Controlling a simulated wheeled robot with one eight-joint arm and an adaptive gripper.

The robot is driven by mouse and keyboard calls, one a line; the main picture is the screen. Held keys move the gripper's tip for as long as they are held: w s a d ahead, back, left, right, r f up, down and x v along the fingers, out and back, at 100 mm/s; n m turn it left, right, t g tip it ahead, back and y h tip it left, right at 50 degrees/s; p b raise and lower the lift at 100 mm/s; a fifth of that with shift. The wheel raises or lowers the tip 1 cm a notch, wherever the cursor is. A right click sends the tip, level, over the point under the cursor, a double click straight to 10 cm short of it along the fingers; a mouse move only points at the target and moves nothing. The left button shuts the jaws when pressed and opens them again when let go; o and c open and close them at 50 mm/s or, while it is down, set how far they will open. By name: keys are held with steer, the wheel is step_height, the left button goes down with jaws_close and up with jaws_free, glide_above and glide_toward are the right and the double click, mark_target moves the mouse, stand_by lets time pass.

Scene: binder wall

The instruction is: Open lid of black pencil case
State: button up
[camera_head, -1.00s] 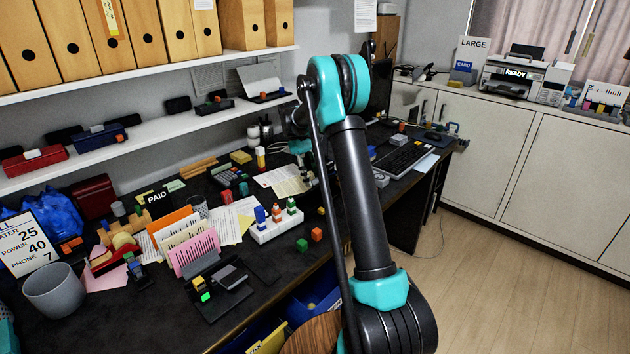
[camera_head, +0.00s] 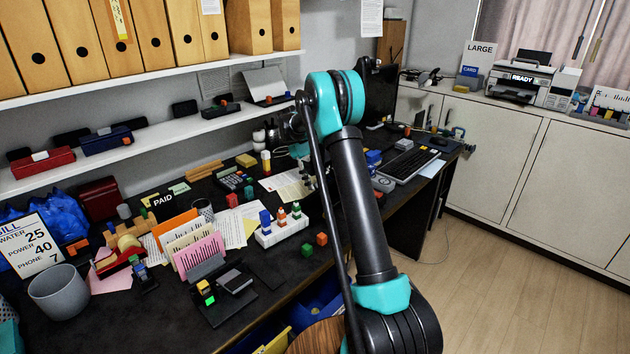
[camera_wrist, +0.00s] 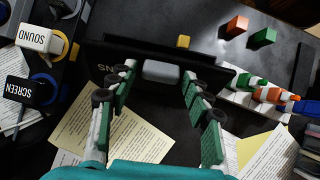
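In the wrist view a dark flat piece (camera_wrist: 225,70) with a grey block (camera_wrist: 161,71) and the letters "SN" lies just beyond my fingers. It may be the black pencil case, but I cannot tell for sure. My gripper (camera_wrist: 158,78) is open, its green-padded finger pairs apart and nothing between them. In the head view my arm mostly hides the gripper, above the back of the desk.
Red (camera_head: 42,161) and blue (camera_head: 105,141) cases share the shelf. Below, the desk is crowded: a white peg tray (camera_head: 281,233), a red cube (camera_head: 321,239), a green cube (camera_head: 307,249), a keyboard (camera_head: 412,164) and a grey cup (camera_head: 58,292). Floor at right is clear.

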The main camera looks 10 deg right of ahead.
steer(key=shift+o, duration=0.4)
steer(key=shift+r, duration=0.1)
steer(key=v, duration=0.7)
steer(key=shift+w+a+r, duration=0.1)
steer(key=shift+r, duration=0.05)
steer(key=shift+c, duration=0.4)
